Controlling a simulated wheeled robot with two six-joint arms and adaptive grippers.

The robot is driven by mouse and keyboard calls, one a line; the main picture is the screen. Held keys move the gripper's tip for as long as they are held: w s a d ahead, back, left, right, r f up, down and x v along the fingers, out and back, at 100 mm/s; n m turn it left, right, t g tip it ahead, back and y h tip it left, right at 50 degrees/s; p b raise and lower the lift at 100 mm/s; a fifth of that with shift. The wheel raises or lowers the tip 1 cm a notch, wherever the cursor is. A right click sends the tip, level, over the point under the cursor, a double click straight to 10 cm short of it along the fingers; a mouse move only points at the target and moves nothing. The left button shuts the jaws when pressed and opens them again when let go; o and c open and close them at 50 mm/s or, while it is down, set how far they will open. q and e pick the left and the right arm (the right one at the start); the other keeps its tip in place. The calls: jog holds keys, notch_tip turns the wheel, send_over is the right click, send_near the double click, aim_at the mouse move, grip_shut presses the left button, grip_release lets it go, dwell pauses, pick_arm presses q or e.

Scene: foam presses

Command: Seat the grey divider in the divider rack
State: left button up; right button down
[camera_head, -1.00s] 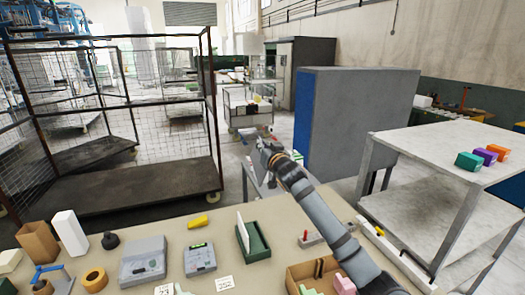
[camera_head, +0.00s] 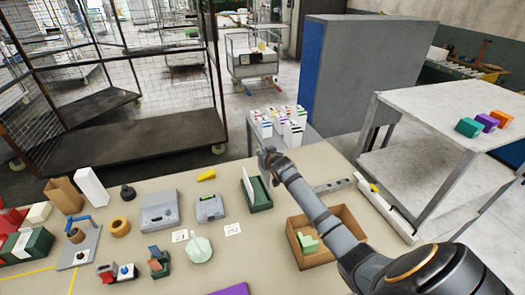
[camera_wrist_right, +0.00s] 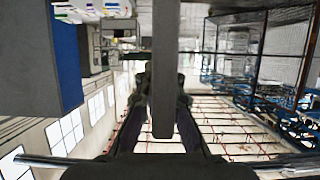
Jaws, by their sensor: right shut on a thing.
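My right gripper (camera_head: 267,157) is in the head view, above the far edge of the table and just beyond a small green rack. In the right wrist view a grey slab, the grey divider (camera_wrist_right: 164,70), stands lengthwise between the fingers, and the gripper is shut on it. The divider cannot be made out clearly in the head view. The small green rack (camera_head: 262,206), which looks like the divider rack, stands on the table with a white panel (camera_head: 248,184) upright at its left side. The divider is apart from this rack. My left gripper is not in view.
An open carton (camera_head: 345,217) holding green foam stands right of the rack, partly behind my right arm. Grey devices (camera_head: 159,210) stand to its left. White bins (camera_head: 280,122) lie beyond the table. A grey bench (camera_head: 440,105) is at the right.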

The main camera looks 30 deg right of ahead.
aim_at(262, 172)
jog(key=shift+r, duration=0.15)
notch_tip(262, 172, down, 6)
jog(key=b, duration=0.3)
jog(key=shift+b, duration=0.35)
jog(key=shift+p, duration=0.65)
dwell(1.0)
jog(key=shift+f+b, duration=1.85)
jog(key=shift+f, duration=0.65)
jog(key=c, duration=1.4)
grip_release()
jog(key=shift+s, duration=0.1)
jog(key=v, duration=1.2)
